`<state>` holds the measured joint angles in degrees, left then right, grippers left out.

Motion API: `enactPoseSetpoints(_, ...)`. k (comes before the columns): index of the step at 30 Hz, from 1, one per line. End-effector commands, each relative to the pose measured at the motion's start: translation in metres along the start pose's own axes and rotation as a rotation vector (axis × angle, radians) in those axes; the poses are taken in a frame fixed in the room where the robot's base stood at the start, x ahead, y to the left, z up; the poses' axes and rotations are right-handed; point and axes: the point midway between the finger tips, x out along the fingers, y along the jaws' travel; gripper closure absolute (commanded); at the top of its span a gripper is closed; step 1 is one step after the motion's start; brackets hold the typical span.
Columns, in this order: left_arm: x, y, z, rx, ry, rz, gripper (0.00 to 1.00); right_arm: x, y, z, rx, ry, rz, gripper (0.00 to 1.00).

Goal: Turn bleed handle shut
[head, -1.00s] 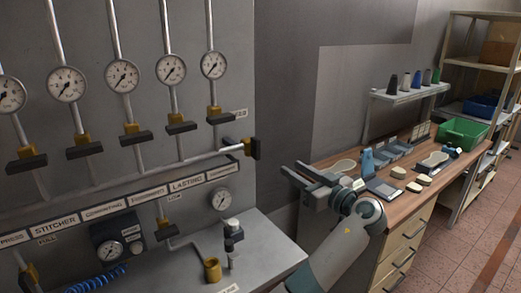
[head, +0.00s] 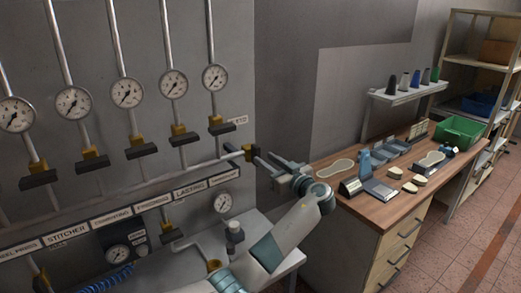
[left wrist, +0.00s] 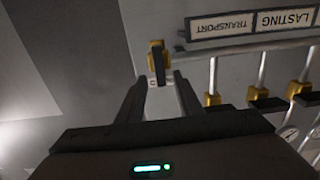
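The bleed handle (head: 256,152) is a black bar on a brass valve (head: 247,153) at the right end of the horizontal manifold pipe. It also shows in the left wrist view (left wrist: 157,62), where the bar points toward the gripper. My left gripper (head: 264,166) is just right of the handle in the head view. In the left wrist view its two fingers (left wrist: 159,79) are apart, with the bar's near end between or just ahead of the fingertips. I cannot tell whether they touch it. My right gripper is not in view.
Several gauges (head: 215,77) and brass valves with black handles (head: 222,128) line the wall panel left of my arm. A labelled rail (head: 190,188) runs below the pipe. A wooden workbench (head: 400,212) with shoe parts and a green crate (head: 459,131) stands at right.

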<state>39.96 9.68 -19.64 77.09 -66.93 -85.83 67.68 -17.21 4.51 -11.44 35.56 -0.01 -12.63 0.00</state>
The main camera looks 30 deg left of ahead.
Motion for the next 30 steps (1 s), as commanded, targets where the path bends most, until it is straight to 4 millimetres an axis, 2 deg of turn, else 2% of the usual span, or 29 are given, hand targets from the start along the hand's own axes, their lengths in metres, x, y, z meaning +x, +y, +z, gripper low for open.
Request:
enactPoseSetpoints(1, 0.009, -0.001, -0.005, 0.004, 0.002, -0.002, 0.67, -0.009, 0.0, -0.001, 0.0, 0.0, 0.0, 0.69)
enactPoseSetpoints(9, 0.037, 0.0, -0.002, 0.001, 0.0, -0.001, 0.67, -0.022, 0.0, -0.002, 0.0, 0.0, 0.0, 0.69)
enactPoseSetpoints(21, 0.041, 0.0, 0.001, 0.0, 0.0, 0.0, 0.67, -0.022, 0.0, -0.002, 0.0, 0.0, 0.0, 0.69)
enactPoseSetpoints(22, 0.041, 0.0, 0.001, 0.0, 0.0, 0.0, 0.72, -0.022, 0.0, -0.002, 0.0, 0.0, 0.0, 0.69)
enactPoseSetpoints(25, 0.041, 0.0, 0.0, 0.0, 0.0, 0.0, 0.96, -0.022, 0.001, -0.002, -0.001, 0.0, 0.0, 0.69)
enactPoseSetpoints(26, 0.041, 0.0, 0.0, 0.0, 0.0, 0.0, 1.0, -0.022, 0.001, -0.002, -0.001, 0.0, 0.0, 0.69)
enactPoseSetpoints(30, 0.041, 0.0, 0.001, 0.0, 0.0, 0.0, 1.0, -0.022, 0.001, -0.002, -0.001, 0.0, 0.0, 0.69)
